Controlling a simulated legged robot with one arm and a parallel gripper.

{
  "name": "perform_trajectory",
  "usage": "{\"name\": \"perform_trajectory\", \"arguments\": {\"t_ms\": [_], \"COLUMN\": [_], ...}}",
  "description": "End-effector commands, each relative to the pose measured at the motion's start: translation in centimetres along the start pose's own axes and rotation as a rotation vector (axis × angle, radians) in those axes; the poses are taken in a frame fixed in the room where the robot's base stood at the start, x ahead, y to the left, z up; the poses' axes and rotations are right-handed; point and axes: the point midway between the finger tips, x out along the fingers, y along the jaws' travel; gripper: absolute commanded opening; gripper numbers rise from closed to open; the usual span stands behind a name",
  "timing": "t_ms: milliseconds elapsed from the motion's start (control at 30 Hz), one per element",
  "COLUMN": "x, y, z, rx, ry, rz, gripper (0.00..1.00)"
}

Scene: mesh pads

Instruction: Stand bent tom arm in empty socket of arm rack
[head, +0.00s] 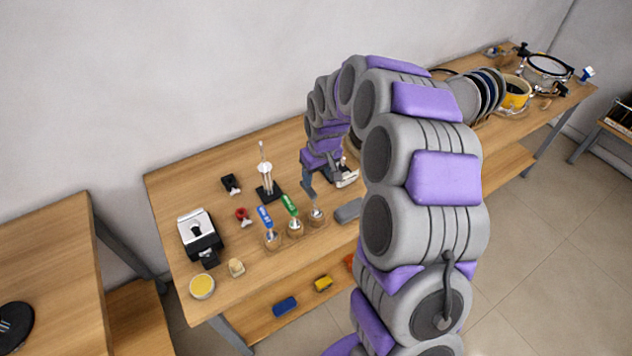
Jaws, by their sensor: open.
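My gripper (326,186) is open above the middle of the bench, with its fingers pointing down. A pale metallic piece (347,178) shows at its right finger. It may be the bent tom arm or part of the gripper; I cannot tell which. A black base with upright chrome rods (266,182), which looks like the arm rack, stands left of my gripper. Its sockets are too small to make out, so I cannot tell which is empty. My arm hides the bench to the right of the gripper.
Several small holders stand in front of the rack, with a blue-handled tool (265,217) and a green-handled tool (290,206). A black and silver device (200,234) and a yellow-topped tin (202,286) are at left. A grey block (348,211) lies near my arm. A drum (547,68) sits far right.

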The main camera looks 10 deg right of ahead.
Motion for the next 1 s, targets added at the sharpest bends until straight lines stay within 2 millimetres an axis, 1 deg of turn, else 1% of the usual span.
{"name": "perform_trajectory", "arguments": {"t_ms": [33, 100, 200, 567, 667, 767, 867, 900, 967, 1000], "x": [-0.7, -1.4, -1.8, -1.9, -2.5, -3.8, -6.0, -6.9, -8.1, -9.0], "y": [0.0, 0.0, 0.0, 0.0, -0.3, -1.2, -2.7, -3.3, -4.2, -4.7], "z": [-0.1, -0.1, -0.1, 0.0, 0.4, 1.8, 4.1, 5.1, 7.0, 8.2], "rx": [0.0, 0.0, 0.0, 0.0, 0.001, 0.005, 0.015, 0.02, 0.03, 0.036], "ry": [0.003, 0.004, 0.004, 0.002, -0.001, -0.015, -0.034, -0.041, -0.06, -0.072], "rz": [0.001, 0.001, 0.001, 0.0, -0.002, -0.008, -0.017, -0.019, -0.024, -0.024], "gripper": [0.59, 0.59, 0.59, 0.59, 0.59, 0.59, 0.59, 0.59, 0.59, 0.59]}}
